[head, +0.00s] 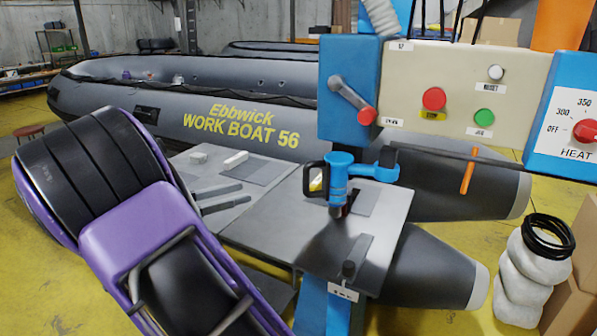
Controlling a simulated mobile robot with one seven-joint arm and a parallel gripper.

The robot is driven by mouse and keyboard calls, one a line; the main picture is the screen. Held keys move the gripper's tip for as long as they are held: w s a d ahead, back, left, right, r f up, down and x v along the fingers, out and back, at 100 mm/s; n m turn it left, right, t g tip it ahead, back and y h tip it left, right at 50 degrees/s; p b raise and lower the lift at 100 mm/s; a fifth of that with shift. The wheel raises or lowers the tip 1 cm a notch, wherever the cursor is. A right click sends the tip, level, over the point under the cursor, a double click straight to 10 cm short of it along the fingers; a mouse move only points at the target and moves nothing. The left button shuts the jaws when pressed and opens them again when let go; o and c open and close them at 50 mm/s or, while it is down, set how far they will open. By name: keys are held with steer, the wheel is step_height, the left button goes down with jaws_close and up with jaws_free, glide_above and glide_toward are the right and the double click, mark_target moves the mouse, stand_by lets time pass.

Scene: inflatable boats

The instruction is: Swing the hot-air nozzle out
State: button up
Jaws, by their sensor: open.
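The hot-air nozzle (340,180) is a bright blue unit over the grey work table, with a dark tip pointing down near the tabletop. A black loop handle (312,179) is on its left side, and a blue arm on its right runs to a dark bracket under the control panel. My gripper (246,192) shows as two dark parallel fingers coming from behind my purple arm, apart and pointing right. They are left of the handle with a gap between, and nothing shows between them. The gripper's body is hidden behind my arm.
The grey table (300,235) carries dark patches and a white block (235,160). A control panel (450,95) with buttons and a red-knobbed lever (352,100) stands above right. A grey boat (190,105) lies behind. White rolls (525,275) stand at right.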

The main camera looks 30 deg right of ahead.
mark_target(306, 173)
steer(key=d, duration=0.5)
steer(key=d+b, duration=0.1)
steer(key=d, duration=0.5)
steer(key=s+d+b, duration=0.1)
steer(key=d, duration=0.5)
steer(key=shift+s+d, duration=0.1)
steer(key=shift+c, duration=0.2)
jaws_close()
stand_by(0.6)
